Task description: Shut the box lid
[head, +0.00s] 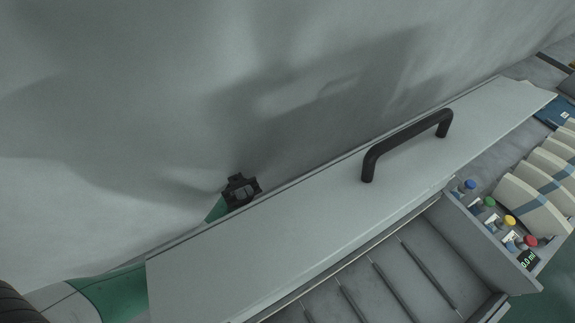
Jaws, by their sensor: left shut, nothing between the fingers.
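The box lid (290,232) is a long pale grey panel running diagonally across the head view, with a black arched handle (405,143) on its visible face. Below its near edge the grey box interior (400,275) shows several parallel ridges, so the box is at least partly uncovered. The lid's exact tilt is hard to tell. My right gripper is not in view.
A pale grey wall or surface (150,90) fills the upper left. A green surface (115,295) shows at lower left.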

